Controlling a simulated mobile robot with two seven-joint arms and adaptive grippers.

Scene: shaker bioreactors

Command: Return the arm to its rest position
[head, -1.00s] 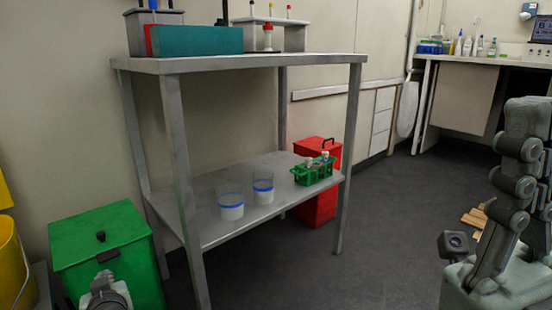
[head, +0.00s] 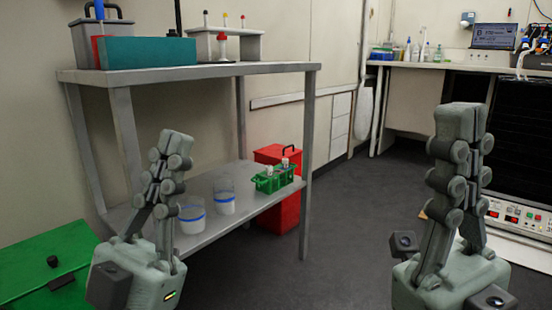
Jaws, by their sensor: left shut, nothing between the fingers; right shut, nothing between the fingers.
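My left gripper (head: 173,140) is at the left of the head view, raised with its fingers pointing up. It is shut and empty, and it covers part of the metal table's lower shelf and a front leg. My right gripper (head: 463,112) is at the right, also pointing up, shut and empty. It stands over the open floor, in front of the far bench and black cabinet in the picture. Both arms below the gripper bodies are out of view.
A metal table (head: 200,73) holds a teal box (head: 150,51) on top. Two blue-banded beakers (head: 223,200) and a green rack (head: 275,180) stand on its lower shelf. A red bin (head: 285,214) is behind. A green bin (head: 50,262) is lower left. Floor (head: 345,230) between the grippers is clear.

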